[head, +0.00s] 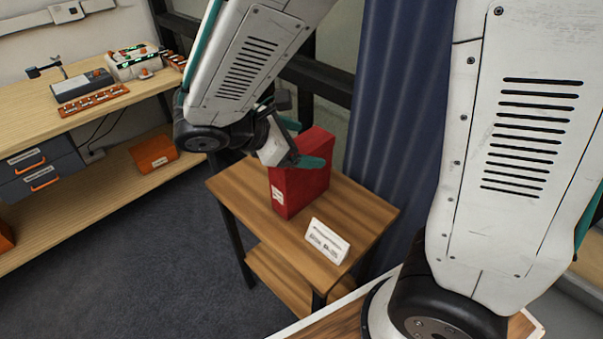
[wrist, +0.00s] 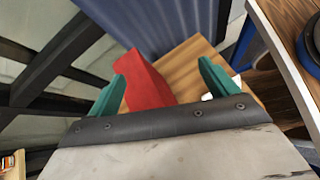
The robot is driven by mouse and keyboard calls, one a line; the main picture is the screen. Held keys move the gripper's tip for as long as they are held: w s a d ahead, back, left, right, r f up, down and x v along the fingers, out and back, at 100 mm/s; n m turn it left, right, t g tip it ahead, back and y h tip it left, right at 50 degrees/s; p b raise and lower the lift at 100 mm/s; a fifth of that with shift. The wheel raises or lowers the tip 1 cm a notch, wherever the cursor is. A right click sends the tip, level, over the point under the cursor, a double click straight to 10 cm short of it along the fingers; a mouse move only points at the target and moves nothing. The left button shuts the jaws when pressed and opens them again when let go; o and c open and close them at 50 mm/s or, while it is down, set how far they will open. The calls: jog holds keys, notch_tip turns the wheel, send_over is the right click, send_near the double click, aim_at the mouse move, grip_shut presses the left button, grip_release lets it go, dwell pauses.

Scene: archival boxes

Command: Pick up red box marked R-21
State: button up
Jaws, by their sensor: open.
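The red box (head: 303,189) stands upright on a small wooden side table (head: 368,211) in the head view. A white label shows on its front face; its print is too small to read. My gripper (head: 297,142) is open at the top of the box, with a teal finger in front of it. In the wrist view the red box (wrist: 147,82) shows between the two teal fingers (wrist: 164,86), closer to the left one. Bare tabletop shows near the right finger. I cannot tell whether either finger touches the box.
A white sign card (head: 327,241) stands on the table in front of the box. A blue curtain (head: 397,110) hangs close behind the table. A wooden workbench (head: 80,120) with devices is at the left. Grey floor (head: 130,255) lies clear between them.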

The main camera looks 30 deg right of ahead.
jog(key=w+a+f+n+t+h, duration=0.2)
jog(key=w+a+f+n+t, duration=0.1)
jog(key=w+a+f+n, duration=0.15)
send_over(302, 174)
jog(key=w, duration=0.3)
notch_tip(302, 174, down, 2)
jog(key=shift+w+f+n, duration=0.1)
jog(key=shift+n, duration=0.15)
jog(key=shift+a, duration=0.1)
jog(key=c, duration=1.8)
